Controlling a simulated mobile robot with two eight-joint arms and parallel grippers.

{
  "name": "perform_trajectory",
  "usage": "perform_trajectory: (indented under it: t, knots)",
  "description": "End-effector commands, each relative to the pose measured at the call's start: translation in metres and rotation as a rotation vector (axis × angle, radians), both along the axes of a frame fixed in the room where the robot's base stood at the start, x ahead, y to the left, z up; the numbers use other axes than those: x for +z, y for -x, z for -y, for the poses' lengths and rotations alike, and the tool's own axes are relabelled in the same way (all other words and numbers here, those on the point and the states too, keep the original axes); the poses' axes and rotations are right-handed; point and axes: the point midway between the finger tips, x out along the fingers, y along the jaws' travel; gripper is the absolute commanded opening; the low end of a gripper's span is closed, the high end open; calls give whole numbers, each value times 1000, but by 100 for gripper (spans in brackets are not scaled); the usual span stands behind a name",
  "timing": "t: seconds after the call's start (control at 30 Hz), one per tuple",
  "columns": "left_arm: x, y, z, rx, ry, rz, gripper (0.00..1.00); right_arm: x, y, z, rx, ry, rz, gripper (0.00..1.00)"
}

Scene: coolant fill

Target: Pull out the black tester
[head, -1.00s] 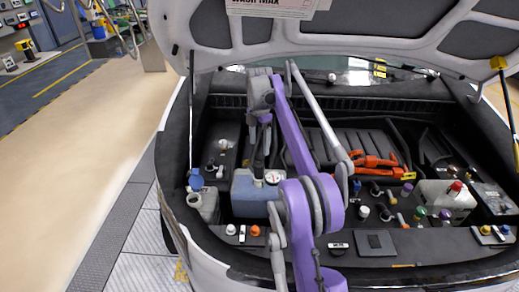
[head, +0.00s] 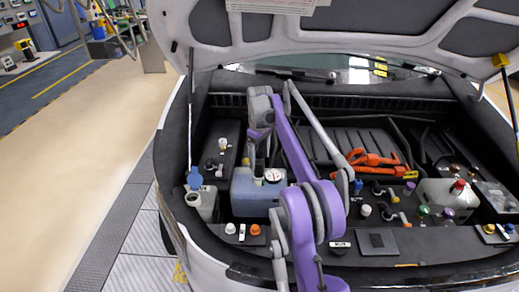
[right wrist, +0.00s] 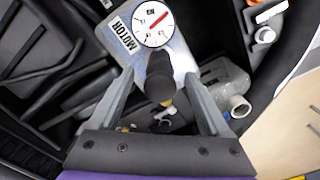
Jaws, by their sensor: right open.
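The black tester (right wrist: 158,78) shows in the right wrist view as a dark, roughly round-ended body with a little yellow by its lower end. It stands at the blue-grey coolant tank, which shows in the head view (head: 250,197) with a round white dial on top. My right gripper (right wrist: 160,98) is open, its two fingers on either side of the tester; I cannot tell whether they touch it. In the head view my right gripper (head: 259,148) points down over the tank and largely hides the tester. My left gripper is out of view.
A whitish bottle with an open neck and blue cap (head: 195,180) stands left of the tank. Orange cables (head: 372,160) and several coloured caps lie to the right. The raised hood (head: 345,25) hangs above the bay, whose front edge is close to my arm.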

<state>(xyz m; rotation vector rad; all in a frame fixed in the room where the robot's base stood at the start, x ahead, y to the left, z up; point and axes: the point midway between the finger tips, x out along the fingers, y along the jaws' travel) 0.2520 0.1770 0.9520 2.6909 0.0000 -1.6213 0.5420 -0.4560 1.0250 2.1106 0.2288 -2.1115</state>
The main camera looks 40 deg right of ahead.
Motion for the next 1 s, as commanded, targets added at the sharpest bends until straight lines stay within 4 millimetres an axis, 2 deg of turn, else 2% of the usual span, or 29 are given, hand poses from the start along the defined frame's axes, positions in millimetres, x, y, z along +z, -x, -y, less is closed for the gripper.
perform_trajectory:
  t: [0.03,0.1,0.3,0.5,0.77,1.0]
  knots:
    - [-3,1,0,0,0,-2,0,-12,1,0,1,0,-1,81]
    - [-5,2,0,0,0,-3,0,-24,0,0,1,0,0,81]
    - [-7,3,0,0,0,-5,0,-51,0,0,2,0,0,81]
    - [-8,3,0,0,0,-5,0,-61,0,0,2,0,1,81]
    - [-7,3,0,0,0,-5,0,-62,0,0,2,0,1,81]
    - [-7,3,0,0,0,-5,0,-62,0,0,2,0,0,38]
